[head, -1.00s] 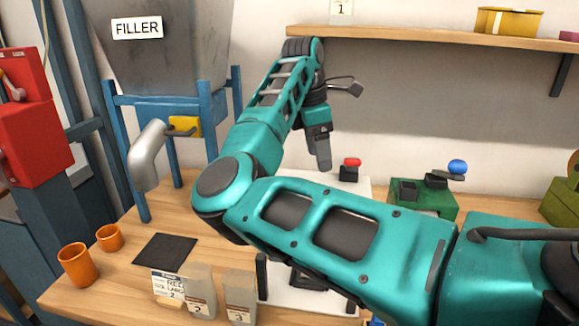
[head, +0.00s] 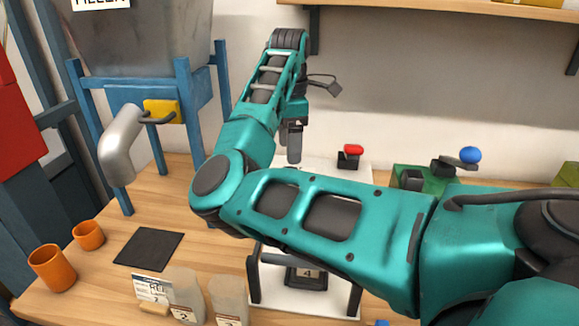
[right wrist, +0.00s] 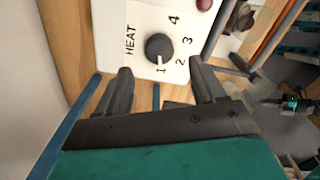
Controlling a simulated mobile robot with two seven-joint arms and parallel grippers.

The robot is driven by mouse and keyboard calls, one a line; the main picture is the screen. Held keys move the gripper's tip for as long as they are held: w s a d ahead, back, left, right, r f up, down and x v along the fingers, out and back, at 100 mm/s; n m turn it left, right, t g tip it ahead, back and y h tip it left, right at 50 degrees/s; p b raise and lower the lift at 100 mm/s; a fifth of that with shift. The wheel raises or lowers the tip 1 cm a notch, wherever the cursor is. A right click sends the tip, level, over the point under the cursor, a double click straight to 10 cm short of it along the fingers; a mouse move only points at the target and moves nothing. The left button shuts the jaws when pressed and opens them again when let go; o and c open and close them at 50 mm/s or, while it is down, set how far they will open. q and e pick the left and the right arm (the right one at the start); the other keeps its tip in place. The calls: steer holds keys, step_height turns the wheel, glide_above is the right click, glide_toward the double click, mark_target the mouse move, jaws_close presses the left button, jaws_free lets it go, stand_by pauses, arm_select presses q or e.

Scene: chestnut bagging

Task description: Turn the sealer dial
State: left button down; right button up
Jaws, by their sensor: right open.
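The sealer's dial (right wrist: 158,47) is a dark round knob on a white panel (right wrist: 125,14) marked HEAT with numbers 1 to 4. Its pale pointer mark is on the side toward 1 and 2. My right gripper (right wrist: 161,88) is open and empty, with its fingertips short of the dial and spread to either side of it. In the head view my right gripper (head: 294,145) points down over the back of the white sealer (head: 305,299), left of its red knob (head: 353,150). My arm hides much of the sealer and the dial there. My left gripper is out of view.
A blue-framed filler (head: 150,95) stands at the left with a grey handle. Orange cups (head: 52,268), a black mat (head: 149,249) and labelled bags (head: 186,294) are on the table's front left. A green box (head: 425,180) with a blue-knobbed lever is right of the sealer.

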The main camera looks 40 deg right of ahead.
step_height(320, 180, down, 6)
steer(key=shift+r, duration=0.1)
steer(key=shift+c, duration=0.3)
steer(key=shift+c, duration=0.7)
steer(key=c, duration=0.9)
steer(key=shift+o, duration=0.2)
